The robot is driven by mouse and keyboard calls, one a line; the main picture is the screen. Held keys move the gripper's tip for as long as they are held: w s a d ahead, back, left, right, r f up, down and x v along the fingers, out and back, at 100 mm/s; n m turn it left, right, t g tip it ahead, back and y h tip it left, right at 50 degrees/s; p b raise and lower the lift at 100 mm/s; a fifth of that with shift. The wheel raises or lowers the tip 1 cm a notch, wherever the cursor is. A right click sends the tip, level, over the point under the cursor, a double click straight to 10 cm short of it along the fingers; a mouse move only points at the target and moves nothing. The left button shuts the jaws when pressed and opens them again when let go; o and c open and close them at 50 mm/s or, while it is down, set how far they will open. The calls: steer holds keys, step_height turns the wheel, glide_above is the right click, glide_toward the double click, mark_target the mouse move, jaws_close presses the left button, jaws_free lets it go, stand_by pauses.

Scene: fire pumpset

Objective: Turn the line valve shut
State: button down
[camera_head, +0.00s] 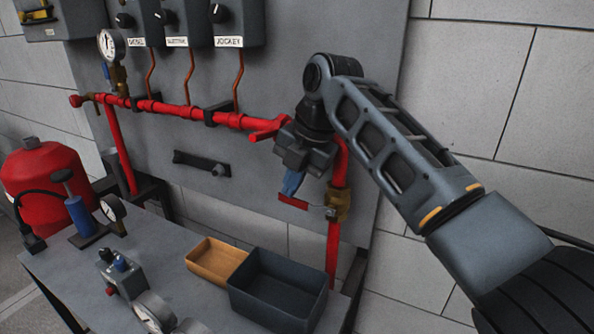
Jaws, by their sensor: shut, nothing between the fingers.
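The line valve (338,203) looks like the brass body on the red vertical pipe at right. Its red lever (293,203) sticks out to the left, roughly across the pipe, tilted slightly down toward the valve. My gripper (291,184) comes from above, its blue fingers pointing down and shut with nothing between them. The fingertips are just above the lever in the picture; I cannot tell whether they touch it. My gripper body and arm hide the pipe's upper corner.
A red horizontal pipe (185,112) crosses the grey panel, with a gauge (111,45) and control boxes (238,22) above. A dark bin (278,290) and an orange tray (215,262) sit on the bench below. A red tank (45,185) stands at left.

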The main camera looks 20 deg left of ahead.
steer(key=shift+a+f+h+p, duration=0.2)
steer(key=shift+f+h+p, duration=0.15)
steer(key=shift+h, duration=0.25)
steer(key=shift+f, duration=0.1)
